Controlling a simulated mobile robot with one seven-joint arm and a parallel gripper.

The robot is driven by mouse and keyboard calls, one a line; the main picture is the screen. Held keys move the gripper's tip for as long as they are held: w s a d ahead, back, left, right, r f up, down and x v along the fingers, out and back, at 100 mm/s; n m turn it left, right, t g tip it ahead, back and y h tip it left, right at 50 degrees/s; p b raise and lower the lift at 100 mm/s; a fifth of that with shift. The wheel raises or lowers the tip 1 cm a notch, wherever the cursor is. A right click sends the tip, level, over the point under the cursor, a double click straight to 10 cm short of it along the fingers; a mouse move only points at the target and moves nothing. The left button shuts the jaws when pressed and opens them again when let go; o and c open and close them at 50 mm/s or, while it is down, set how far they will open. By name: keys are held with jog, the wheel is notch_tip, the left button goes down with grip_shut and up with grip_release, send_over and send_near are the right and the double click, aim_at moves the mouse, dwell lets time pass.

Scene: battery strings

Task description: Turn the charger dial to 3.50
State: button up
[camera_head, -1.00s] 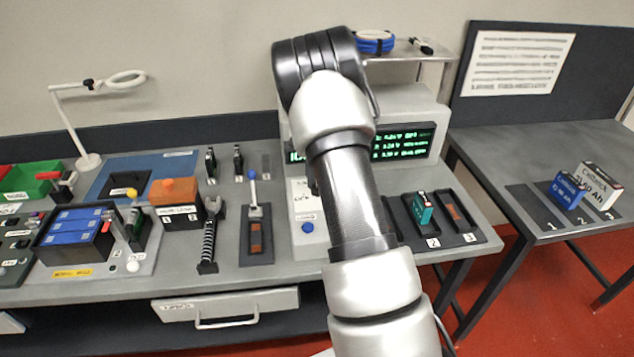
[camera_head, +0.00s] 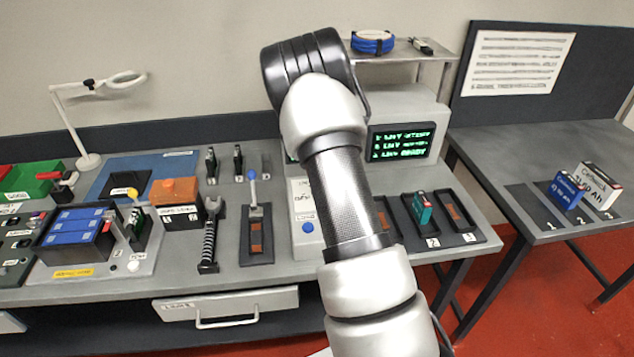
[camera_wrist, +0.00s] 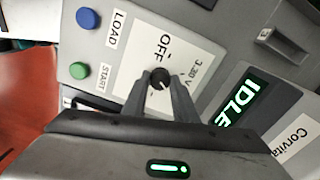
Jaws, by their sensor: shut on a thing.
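The charger dial (camera_wrist: 160,79) is a small round black knob with a light pointer mark, on a pale plate of the charger panel in the wrist view. Around it the plate is printed "OFF" and "3.30 V"; other marks are hidden by my fingers. My gripper (camera_wrist: 163,88) is shut on the dial, one finger on each side. A small charger display (camera_wrist: 237,106) beside the plate reads "IDLE". In the head view my arm hides the dial and gripper; the green text screen (camera_head: 401,142) shows several lines.
A blue LOAD button (camera_wrist: 88,18) and a green START button (camera_wrist: 78,71) sit close to the dial plate. In the head view, a teal battery (camera_head: 420,206) stands in a bay right of my arm. A lever on a dark base (camera_head: 257,235) stands to the left.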

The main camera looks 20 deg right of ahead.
jog(key=o, duration=1)
jog(key=shift+o, duration=0.2)
notch_tip(320, 180, up, 18)
jog(key=shift+f, duration=0.25)
